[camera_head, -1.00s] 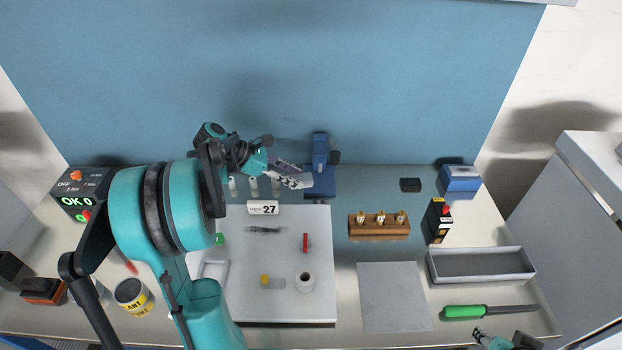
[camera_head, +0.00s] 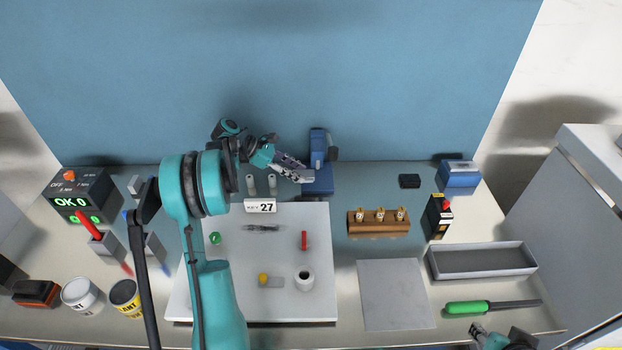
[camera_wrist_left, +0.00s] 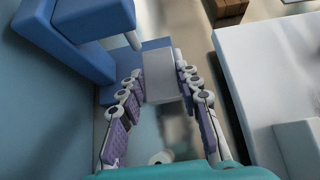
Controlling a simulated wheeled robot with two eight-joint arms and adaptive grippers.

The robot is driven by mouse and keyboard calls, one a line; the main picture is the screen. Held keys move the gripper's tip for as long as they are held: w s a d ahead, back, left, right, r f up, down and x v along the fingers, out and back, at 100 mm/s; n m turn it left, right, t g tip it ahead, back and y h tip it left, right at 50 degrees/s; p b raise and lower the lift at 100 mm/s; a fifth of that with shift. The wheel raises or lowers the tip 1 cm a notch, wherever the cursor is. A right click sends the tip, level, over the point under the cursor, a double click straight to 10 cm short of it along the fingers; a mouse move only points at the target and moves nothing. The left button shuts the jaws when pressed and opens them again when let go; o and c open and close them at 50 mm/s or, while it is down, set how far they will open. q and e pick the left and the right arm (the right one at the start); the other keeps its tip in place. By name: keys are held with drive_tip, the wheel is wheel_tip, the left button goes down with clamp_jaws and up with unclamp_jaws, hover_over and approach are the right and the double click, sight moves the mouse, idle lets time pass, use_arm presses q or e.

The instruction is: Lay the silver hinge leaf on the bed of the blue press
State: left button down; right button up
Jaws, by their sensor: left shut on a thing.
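My left gripper (camera_head: 296,173) reaches in beside the blue press (camera_head: 318,148) at the back of the table. In the left wrist view its two fingers (camera_wrist_left: 166,98) are shut on the silver hinge leaf (camera_wrist_left: 163,76), a flat pale grey plate. The leaf's far end overlaps the blue bed (camera_wrist_left: 152,45) in that view, below the press's plunger. I cannot tell whether the leaf touches the bed. In the head view the fingers mostly hide the leaf. My right gripper (camera_head: 484,336) is only partly in view at the bottom right; its jaws are unclear.
The press head (camera_wrist_left: 65,40) overhangs close to the left finger. A white board (camera_head: 290,225) with small parts lies in front. A wooden block (camera_head: 378,228) with brass pieces stands right of it. A grey tray (camera_head: 432,262) and green-handled tool (camera_head: 468,308) lie further right.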

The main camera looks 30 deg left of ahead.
sight(311, 174)
use_arm(q)
drive_tip(key=w+d, duration=0.2)
drive_tip(key=w, duration=0.1)
drive_tip(key=shift+w+d+b, duration=0.15)
drive_tip(key=shift+d+b, duration=0.15)
drive_tip(key=f, duration=0.1)
drive_tip(key=f+b, duration=0.1)
drive_tip(key=f, duration=0.1)
drive_tip(key=shift+w+d+f+b, duration=0.1)
drive_tip(key=shift+w+d+b, duration=0.2)
drive_tip(key=shift+b, duration=0.1)
drive_tip(key=shift+a+f, duration=0.1)
drive_tip(key=shift+f, duration=0.15)
drive_tip(key=shift+r, duration=0.1)
drive_tip(key=c, duration=1.1)
unclamp_jaws()
drive_tip(key=shift+o, duration=0.2)
